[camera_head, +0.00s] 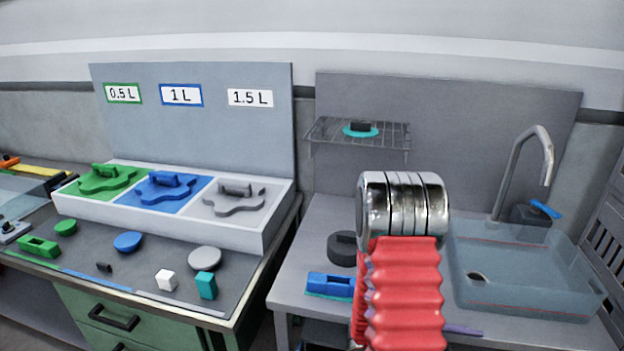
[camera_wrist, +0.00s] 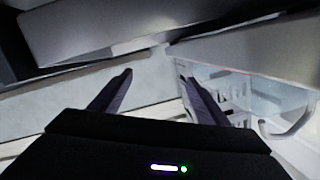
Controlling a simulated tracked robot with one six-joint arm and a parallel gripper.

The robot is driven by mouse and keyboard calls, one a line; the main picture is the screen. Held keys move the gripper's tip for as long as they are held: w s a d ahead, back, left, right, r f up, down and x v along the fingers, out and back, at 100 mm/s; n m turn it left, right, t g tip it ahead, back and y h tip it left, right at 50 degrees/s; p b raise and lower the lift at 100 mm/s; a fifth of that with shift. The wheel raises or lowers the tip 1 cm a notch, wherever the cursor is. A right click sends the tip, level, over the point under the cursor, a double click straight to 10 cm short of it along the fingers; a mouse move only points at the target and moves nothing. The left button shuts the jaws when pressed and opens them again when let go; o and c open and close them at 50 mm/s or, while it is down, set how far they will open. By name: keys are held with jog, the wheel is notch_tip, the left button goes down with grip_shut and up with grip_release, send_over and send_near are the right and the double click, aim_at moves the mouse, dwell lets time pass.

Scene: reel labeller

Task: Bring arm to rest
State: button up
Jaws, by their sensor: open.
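In the wrist view my gripper (camera_wrist: 157,78) shows two dark fingers spread apart with nothing between them. Grey panel edges and a pale wall fill the view behind them, tilted, and the fingers appear to touch nothing. In the head view my arm's red ribbed sleeve and shiny metal rings stand upright in front of the right-hand bench, left of the sink. The gripper itself does not show in the head view.
The clear sink basin (camera_head: 520,272) and tap (camera_head: 548,165) stand at right. A wire rack (camera_head: 390,137) holds a teal-and-black piece. A white tray (camera_head: 180,231) with green, blue and grey shaped pieces stands on the left bench. Small blocks and discs lie before it.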

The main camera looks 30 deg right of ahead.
jog(key=w+r+m+t+h, duration=0.1)
jog(key=w+r+t+h, duration=0.1)
jog(key=w+r+t, duration=0.45)
jog(key=w+r+m+t+h, duration=0.1)
jog(key=w+r+t+h, duration=0.15)
jog(key=w, duration=0.75)
jog(key=w+a+r+n+t+y, duration=0.3)
jog(key=w+a+n+t+y, duration=0.2)
jog(key=w+a, duration=0.3)
jog(key=w+a+r+n+t+y, duration=0.2)
jog(key=w+a+n+t+y, duration=0.3)
jog(key=w+a, duration=0.3)
jog(key=s+a+r+n+y, duration=0.25)
jog(key=a+n, duration=0.35)
jog(key=a, duration=0.3)
jog(key=s+a+r+n+y, duration=0.1)
jog(key=a+r+n+y, duration=0.3)
jog(key=a, duration=0.4)
jog(key=s+a+n+g, duration=0.2)
jog(key=s+n, duration=0.3)
jog(key=s, duration=0.4)
jog(key=s+a+n+g+y, duration=0.1)
jog(key=s+a+n+g, duration=0.1)
jog(key=s+n, duration=0.4)
jog(key=s+a, duration=0.1)
jog(key=s, duration=0.2)
jog(key=shift+s, duration=0.15)
